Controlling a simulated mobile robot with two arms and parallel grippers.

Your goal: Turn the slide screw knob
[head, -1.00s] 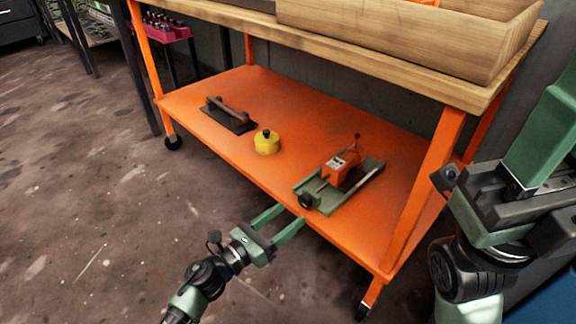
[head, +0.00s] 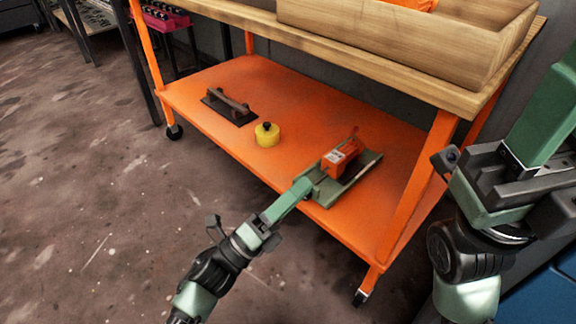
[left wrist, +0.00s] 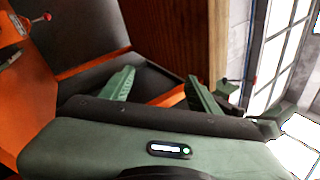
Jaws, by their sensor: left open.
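The slide screw unit is a green base (head: 352,178) with an orange block (head: 340,158) on it, on the cart's orange lower shelf. My left gripper (head: 303,185) is open, its green fingers reaching the near left end of the base. Seen from the head, the fingers overlap each other and hide the knob; I cannot tell if they touch it. My right gripper shows only partly at the right edge, with one large green finger (head: 548,115).
A yellow round weight (head: 267,134) and a dark plate with a handle (head: 229,106) stand left of the unit on the orange shelf (head: 200,92). The cart's orange front leg (head: 415,185) rises to the right. A wooden box (head: 400,35) is on the top.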

